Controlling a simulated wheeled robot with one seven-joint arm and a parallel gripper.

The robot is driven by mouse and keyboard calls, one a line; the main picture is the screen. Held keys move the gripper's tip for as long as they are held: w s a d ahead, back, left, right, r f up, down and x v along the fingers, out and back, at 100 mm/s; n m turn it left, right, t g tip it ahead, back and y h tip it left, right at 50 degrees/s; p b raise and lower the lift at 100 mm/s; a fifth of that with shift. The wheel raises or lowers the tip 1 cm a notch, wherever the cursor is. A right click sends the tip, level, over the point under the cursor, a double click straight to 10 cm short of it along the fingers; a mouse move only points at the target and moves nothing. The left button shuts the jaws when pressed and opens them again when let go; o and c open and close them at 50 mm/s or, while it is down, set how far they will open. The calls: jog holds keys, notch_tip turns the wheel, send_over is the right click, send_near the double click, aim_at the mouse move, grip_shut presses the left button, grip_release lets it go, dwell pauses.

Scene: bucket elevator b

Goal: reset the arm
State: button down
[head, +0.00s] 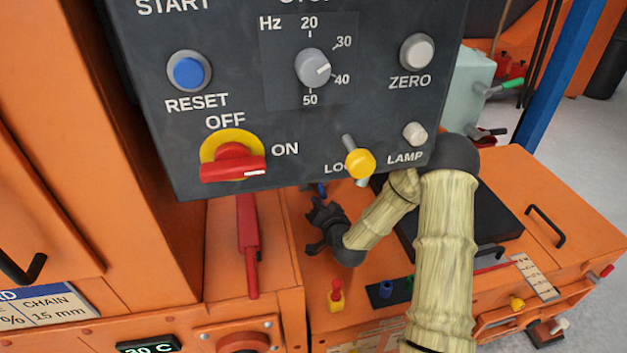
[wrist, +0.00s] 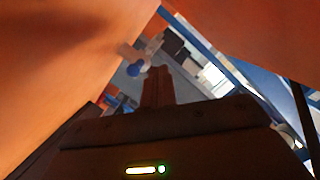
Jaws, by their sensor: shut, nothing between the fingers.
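My arm (head: 445,250) has pale, bamboo-like links and dark joints. It rises at the right, bends at a dark elbow beside the panel's lower right corner, and folds back down to the left. My dark gripper (head: 318,218) is below the control panel, above the orange machine deck and right of a red lever. It is small here and its fingertips are hard to make out. In the wrist view the fingers (wrist: 157,88) are together, with nothing between them.
The dark control panel (head: 300,110) overhangs the arm, with a red-yellow switch (head: 233,157) and a yellow-tipped lever (head: 359,160). A red lever (head: 249,245) stands left of the gripper. Orange walls (wrist: 60,60) flank the wrist view closely. Grey floor (head: 590,150) lies open at the right.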

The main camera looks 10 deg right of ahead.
jog(key=shift+a+r, duration=0.25)
jog(key=shift+r, duration=0.1)
